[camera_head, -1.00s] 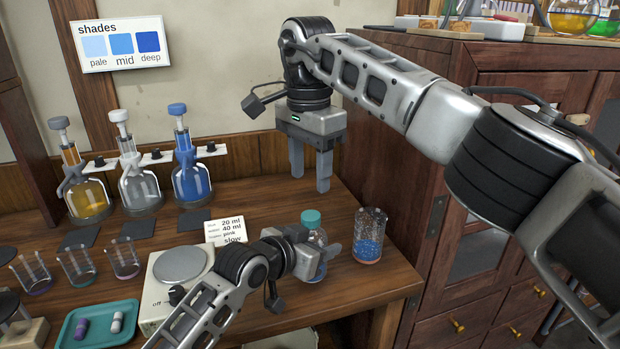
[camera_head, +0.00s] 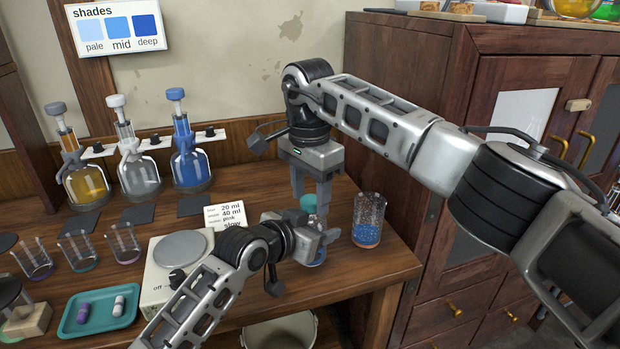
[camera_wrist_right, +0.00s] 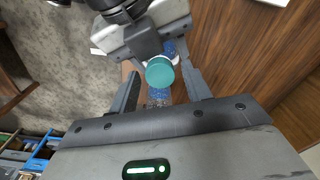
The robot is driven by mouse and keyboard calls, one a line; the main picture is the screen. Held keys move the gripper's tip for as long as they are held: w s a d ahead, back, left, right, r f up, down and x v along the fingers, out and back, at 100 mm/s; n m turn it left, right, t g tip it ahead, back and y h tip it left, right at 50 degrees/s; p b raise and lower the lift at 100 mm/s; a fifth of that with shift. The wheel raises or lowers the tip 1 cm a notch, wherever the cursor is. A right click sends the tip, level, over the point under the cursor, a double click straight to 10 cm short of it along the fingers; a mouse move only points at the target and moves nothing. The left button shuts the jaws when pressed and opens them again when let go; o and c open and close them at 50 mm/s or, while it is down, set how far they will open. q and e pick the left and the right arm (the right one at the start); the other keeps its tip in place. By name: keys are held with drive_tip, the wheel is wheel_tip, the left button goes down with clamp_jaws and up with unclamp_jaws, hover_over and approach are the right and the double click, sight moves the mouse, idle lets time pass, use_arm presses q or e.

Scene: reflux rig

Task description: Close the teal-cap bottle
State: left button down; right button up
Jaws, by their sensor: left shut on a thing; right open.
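The teal-cap bottle stands on the wooden bench, mostly hidden behind my grippers in the head view; its teal cap (camera_head: 308,202) shows at the top. In the right wrist view the teal cap (camera_wrist_right: 160,71) is between my right fingers, seen from above. My left gripper (camera_head: 322,243) is shut on the bottle's body. My right gripper (camera_head: 311,205) is open and points down from above, with its fingers on either side of the cap. I cannot tell whether the fingers touch the cap. The cap looks seated on the bottle's top.
A glass with blue grains (camera_head: 368,222) stands close to the right of the bottle, near the bench edge. A white stirrer plate (camera_head: 180,255) and a small card (camera_head: 226,216) are to the left. A wooden cabinet (camera_head: 480,110) rises at the right.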

drive_tip(key=c, duration=1)
drive_tip(key=m, duration=0.3)
drive_tip(key=o, duration=1.1)
drive_tip(key=shift+c, duration=0.2)
use_arm(q)
drive_tip(key=shift+r, duration=0.1)
use_arm(e)
drive_tip(key=shift+r, duration=2.25)
